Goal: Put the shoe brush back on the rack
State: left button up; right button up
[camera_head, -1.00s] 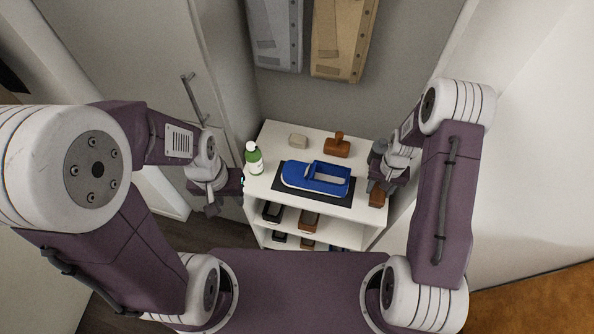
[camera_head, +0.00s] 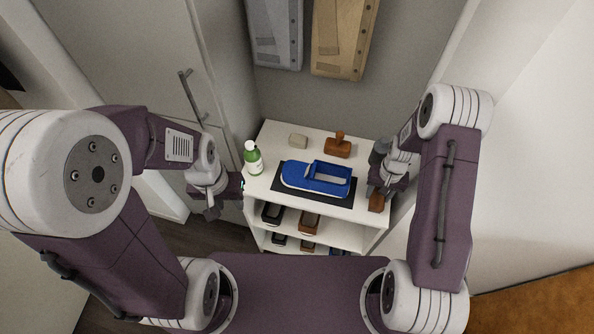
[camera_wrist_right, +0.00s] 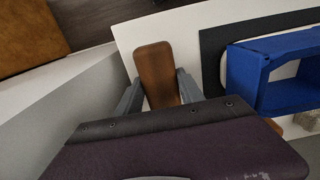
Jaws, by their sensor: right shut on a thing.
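A brown wooden brush (camera_wrist_right: 156,72), taken to be the shoe brush, sits between the fingers of my right gripper (camera_wrist_right: 158,90) in the right wrist view. In the head view its brown end (camera_head: 376,203) shows at the right edge of the white rack (camera_head: 262,184), just below my right gripper (camera_head: 380,188). The gripper is shut on it. Whether the brush touches the rack top cannot be told. My left gripper (camera_head: 211,208) hangs left of the rack, apart from it; its fingers are too small to read.
A blue shoe (camera_head: 300,178) lies on a dark mat (camera_head: 312,200) on the rack top. Shoes fill the lower shelves. A wall (camera_head: 480,200) is close on the right.

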jog(key=shift+f, duration=0.2)
jog(key=o, duration=1.8)
jog(key=shift+o, duration=0.2)
jog(key=shift+r, duration=0.1)
notch_tip(320, 180, up, 9)
jog(key=shift+f+b, duration=0.1)
jog(key=shift+b, duration=0.25)
